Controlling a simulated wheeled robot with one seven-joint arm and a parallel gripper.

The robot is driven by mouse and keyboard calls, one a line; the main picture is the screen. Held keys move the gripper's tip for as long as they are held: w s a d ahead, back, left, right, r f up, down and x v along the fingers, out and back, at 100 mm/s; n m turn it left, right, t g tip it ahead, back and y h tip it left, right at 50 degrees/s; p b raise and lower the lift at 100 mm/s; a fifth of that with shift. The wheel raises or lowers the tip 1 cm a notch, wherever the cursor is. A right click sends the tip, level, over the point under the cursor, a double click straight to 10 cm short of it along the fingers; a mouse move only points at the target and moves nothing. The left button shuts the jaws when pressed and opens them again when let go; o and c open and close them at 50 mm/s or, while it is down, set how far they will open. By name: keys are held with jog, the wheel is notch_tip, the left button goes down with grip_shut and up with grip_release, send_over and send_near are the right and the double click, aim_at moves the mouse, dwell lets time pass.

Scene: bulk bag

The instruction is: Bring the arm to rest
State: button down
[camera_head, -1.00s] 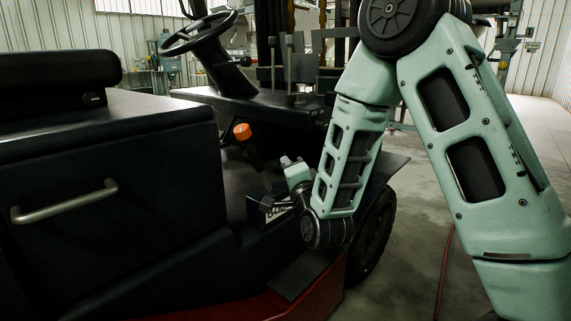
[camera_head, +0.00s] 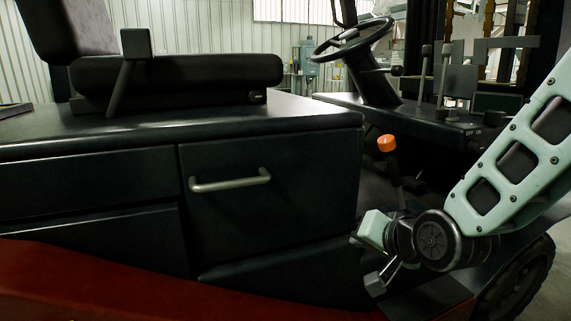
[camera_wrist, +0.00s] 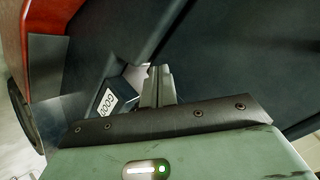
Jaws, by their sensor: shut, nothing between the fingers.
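My arm enters from the right edge of the head view and reaches down and left beside a forklift. My gripper (camera_head: 372,284) hangs low by the forklift's footwell, left of the round wrist joint. In the wrist view its two fingers (camera_wrist: 158,84) lie close together, shut and empty. A dark block with a white label (camera_wrist: 108,101) shows just left of the fingers. I cannot tell whether the fingertips touch anything.
The forklift's dark side panel with a metal handle (camera_head: 230,184) fills the left and middle. An orange-knobbed lever (camera_head: 387,144) stands above my gripper. The steering wheel (camera_head: 352,38) and several levers are behind. A wheel (camera_head: 524,285) sits below my arm. Floor shows at bottom right.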

jog(key=s+n+g+h, duration=0.3)
jog(key=s+n+g, duration=0.8)
jog(key=s, duration=1.5)
notch_tip(320, 180, up, 24)
jog(key=n+p, duration=0.1)
jog(key=p, duration=2.4)
jog(key=shift+w+a+t, duration=0.3)
jog(key=shift+w+t, duration=0.1)
